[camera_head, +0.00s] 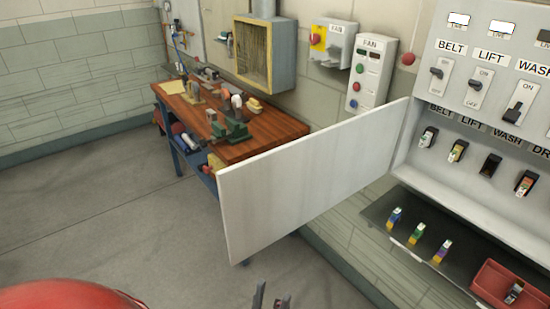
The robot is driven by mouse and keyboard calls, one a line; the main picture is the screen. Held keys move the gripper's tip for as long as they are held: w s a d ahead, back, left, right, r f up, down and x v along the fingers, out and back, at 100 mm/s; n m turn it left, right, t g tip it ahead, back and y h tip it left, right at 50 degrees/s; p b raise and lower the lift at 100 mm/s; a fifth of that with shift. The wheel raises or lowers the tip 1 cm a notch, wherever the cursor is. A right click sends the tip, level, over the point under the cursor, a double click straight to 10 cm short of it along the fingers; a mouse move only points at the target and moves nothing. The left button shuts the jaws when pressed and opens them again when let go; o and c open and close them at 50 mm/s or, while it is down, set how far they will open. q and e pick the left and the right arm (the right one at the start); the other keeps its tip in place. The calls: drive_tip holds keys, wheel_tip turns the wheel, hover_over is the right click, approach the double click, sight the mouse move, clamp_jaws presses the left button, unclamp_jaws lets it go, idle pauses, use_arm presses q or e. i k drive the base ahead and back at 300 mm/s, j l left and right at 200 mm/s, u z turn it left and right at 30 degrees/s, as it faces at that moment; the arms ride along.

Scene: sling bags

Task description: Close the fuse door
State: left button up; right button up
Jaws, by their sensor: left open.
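The fuse door (300,182) is a flat, light grey-white panel in the middle of the head view. It stands wide open, swung out to the left from the fuse cabinet (445,172) on the right wall. Its hinge side meets the cabinet's left edge. The fuses in the cabinet are exposed. My left gripper (271,301) shows only as two dark fingertips at the bottom edge, open, with a gap between them. It is below and in front of the door and appears apart from it. My right gripper is not in view.
A shelf (372,212) below the cabinet holds several coloured fuses and a red tray (505,289). A wooden workbench (267,133) with tools stands behind the door. A red rounded surface (65,296) fills the bottom left corner. The floor (110,215) at left is clear.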

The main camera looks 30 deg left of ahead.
sight(264, 198)
drive_tip(key=i+j+z, duration=0.1)
drive_tip(key=j, duration=0.6)
drive_tip(key=i+j, duration=0.1)
drive_tip(key=j, duration=0.55)
drive_tip(key=i+j+z, duration=0.1)
drive_tip(key=j+z, duration=0.3)
drive_tip(key=j, duration=0.2)
drive_tip(key=j+z, duration=0.4)
drive_tip(key=j, duration=0.2)
drive_tip(key=j+z, duration=0.4)
drive_tip(key=j, duration=0.25)
drive_tip(key=k+z, duration=0.15)
drive_tip(key=k, duration=0.55)
drive_tip(key=l, duration=0.1)
